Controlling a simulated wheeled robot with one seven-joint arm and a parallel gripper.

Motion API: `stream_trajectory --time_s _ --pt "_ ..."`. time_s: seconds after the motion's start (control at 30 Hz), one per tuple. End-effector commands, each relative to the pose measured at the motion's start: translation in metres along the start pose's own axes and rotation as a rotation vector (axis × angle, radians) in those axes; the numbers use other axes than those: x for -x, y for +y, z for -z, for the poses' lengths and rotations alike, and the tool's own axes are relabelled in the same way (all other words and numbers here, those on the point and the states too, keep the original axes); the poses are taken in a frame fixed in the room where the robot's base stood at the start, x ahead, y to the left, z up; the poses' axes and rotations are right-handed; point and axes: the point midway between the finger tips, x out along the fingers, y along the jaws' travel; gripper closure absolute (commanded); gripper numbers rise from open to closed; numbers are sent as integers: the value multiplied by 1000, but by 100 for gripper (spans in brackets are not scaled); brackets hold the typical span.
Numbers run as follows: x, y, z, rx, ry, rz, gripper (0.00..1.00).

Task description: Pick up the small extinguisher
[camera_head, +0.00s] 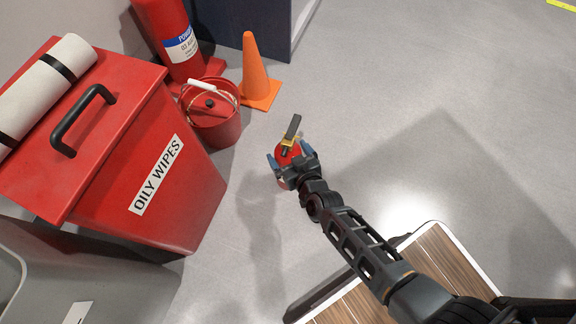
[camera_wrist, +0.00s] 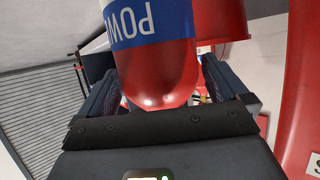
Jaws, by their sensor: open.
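The small extinguisher (camera_head: 284,154) stands on the grey floor, red with a yellow neck and a black handle on top. My gripper (camera_head: 289,158) is at its body, with one blue-padded finger on each side. In the wrist view the extinguisher's red body (camera_wrist: 160,82), with a blue label, is between my two open fingers (camera_wrist: 157,88). The picture is turned over, so the lettering is upside down. I cannot tell whether the fingers touch the body. The neck and handle are out of sight in the wrist view.
A red bucket (camera_head: 222,128), an orange cone (camera_head: 255,72) and a large extinguisher (camera_head: 165,25) stand behind, up and left. A red oily-wipes bin (camera_head: 185,205) is at left. A wood-topped surface (camera_head: 440,255) lies under my arm. The floor to the right is clear.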

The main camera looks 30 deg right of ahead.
Motion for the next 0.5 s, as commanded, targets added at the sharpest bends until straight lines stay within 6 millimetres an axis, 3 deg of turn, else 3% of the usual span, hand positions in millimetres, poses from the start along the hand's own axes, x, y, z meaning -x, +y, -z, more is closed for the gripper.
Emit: stream_trajectory --time_s 0.1,0.37,0.5 --pt "-10 1 0 1 0 -1 0" --pt "-10 0 0 0 -1 -1 1" --pt "-10 0 0 0 -1 -1 14"
